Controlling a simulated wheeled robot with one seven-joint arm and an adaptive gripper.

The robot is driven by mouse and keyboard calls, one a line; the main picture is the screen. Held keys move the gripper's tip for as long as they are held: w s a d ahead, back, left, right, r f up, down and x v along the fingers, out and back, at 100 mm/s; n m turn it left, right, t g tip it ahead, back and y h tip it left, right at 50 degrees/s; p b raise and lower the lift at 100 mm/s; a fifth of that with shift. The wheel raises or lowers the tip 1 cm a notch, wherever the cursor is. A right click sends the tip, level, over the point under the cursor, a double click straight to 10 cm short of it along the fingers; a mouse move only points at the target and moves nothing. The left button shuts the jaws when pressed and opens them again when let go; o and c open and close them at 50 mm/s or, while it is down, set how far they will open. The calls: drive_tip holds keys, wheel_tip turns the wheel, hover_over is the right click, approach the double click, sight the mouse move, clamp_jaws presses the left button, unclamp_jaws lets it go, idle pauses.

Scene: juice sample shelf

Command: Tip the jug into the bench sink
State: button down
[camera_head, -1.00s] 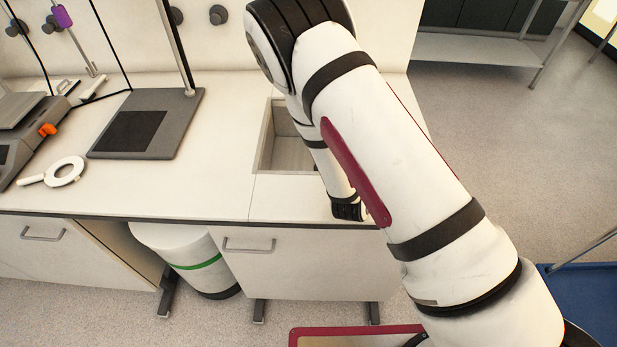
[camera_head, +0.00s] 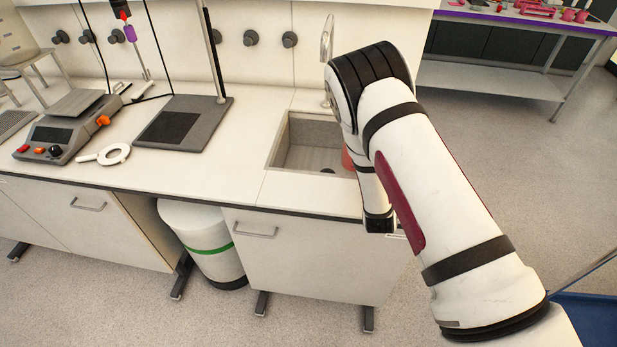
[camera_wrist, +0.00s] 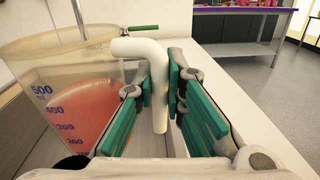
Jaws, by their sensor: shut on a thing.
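The clear jug (camera_wrist: 50,70) fills the left of the wrist view, with blue volume marks and red liquid inside. The liquid's surface slants against the marks. My gripper (camera_wrist: 160,85) is shut on the jug's white handle (camera_wrist: 143,50), between green finger pads. In the head view, a small reddish part of the jug (camera_head: 347,158) shows beside my arm, at the right side of the bench sink (camera_head: 312,132). My arm hides the rest of the jug and my fingers there. I cannot tell whether any liquid is leaving the jug.
A tap (camera_head: 327,45) stands behind the sink. Left on the bench are a dark stand plate (camera_head: 190,135), a white ring with a handle (camera_head: 112,154) and a scale (camera_head: 65,135). A white bin (camera_head: 205,240) stands below. Bench surface between plate and sink is clear.

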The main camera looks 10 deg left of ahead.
sight(346, 163)
drive_tip(key=a+n, duration=0.1)
drive_tip(key=w+a+n+b, duration=0.1)
drive_tip(key=a+n, duration=0.1)
drive_tip(key=a+n+g+b, duration=0.1)
drive_tip(key=n, duration=0.1)
drive_tip(key=shift+w+a+f, duration=0.2)
drive_tip(key=shift+f, duration=0.05)
drive_tip(key=shift+w+a+f+n+g+h+b, duration=0.15)
drive_tip(key=shift+w+a+f+n+b, duration=0.1)
drive_tip(key=shift+a+n+b, duration=0.25)
drive_tip(key=shift+w+a+f+n+g+h+b, duration=0.15)
drive_tip(key=shift+a+f+n+b, duration=0.1)
drive_tip(key=shift+a+n+b, duration=0.25)
drive_tip(key=shift+a+r, duration=0.1)
drive_tip(key=shift+a, duration=0.1)
drive_tip(key=shift+w+a+r+n, duration=0.1)
drive_tip(key=shift+w+a+n, duration=0.05)
drive_tip(key=shift+a+n, duration=0.55)
drive_tip(key=shift+a+f+n+b, duration=0.15)
drive_tip(key=shift+f+n+b, duration=0.2)
drive_tip(key=shift+n+b, duration=0.1)
drive_tip(key=shift+w+a+f+n, duration=0.15)
drive_tip(key=shift+a+f+n, duration=0.05)
drive_tip(key=shift+f+n, duration=0.15)
